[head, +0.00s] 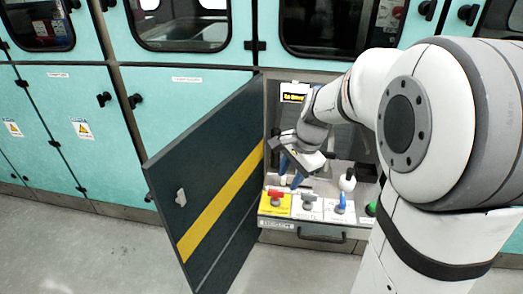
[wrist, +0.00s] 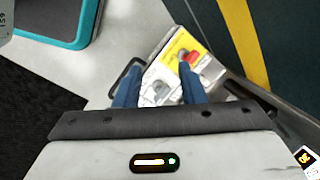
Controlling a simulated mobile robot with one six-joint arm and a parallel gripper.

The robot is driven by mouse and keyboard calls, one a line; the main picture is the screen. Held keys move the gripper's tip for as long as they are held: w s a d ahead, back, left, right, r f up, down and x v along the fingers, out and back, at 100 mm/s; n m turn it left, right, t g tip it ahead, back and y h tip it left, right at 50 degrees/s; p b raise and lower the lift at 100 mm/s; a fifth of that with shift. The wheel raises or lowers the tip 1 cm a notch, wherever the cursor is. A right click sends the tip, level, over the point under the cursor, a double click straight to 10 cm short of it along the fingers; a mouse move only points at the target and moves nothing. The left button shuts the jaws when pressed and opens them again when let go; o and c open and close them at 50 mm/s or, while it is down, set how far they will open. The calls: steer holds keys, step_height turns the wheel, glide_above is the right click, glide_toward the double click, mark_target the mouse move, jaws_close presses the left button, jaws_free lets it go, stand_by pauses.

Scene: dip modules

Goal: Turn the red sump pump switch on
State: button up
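The red switch (head: 276,194) sits on a yellow label plate at the left end of a row of switches on the pulled-out panel in the head view. Its red handle (wrist: 191,57) also shows in the wrist view, beside the yellow plate and just beyond the right fingertip. My gripper (head: 291,172) is above and slightly behind the switch in the head view. Its blue fingers (wrist: 161,66) are spread apart with nothing between them. I cannot tell whether the right finger touches the handle.
A dark door (head: 215,165) with a yellow stripe stands open at the left of the compartment. Other switches, including a blue one (head: 341,203) and a green one (head: 371,208), stand to the right. A white ball knob (head: 347,181) rises behind them. Floor is clear at the front left.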

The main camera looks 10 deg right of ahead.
mark_target(277, 191)
steer(key=w+d+f+m+y+b, duration=0.2)
steer(key=w+d+f+m+b, duration=0.1)
steer(key=w+f+m, duration=0.7)
steer(key=shift+n, duration=0.5)
steer(key=x, duration=0.2)
steer(key=b+x, duration=0.1)
steer(key=x, duration=0.5)
steer(key=shift+w+f, duration=0.1)
steer(key=shift+w, duration=0.3)
steer(key=shift+c, duration=0.4)
jaws_close()
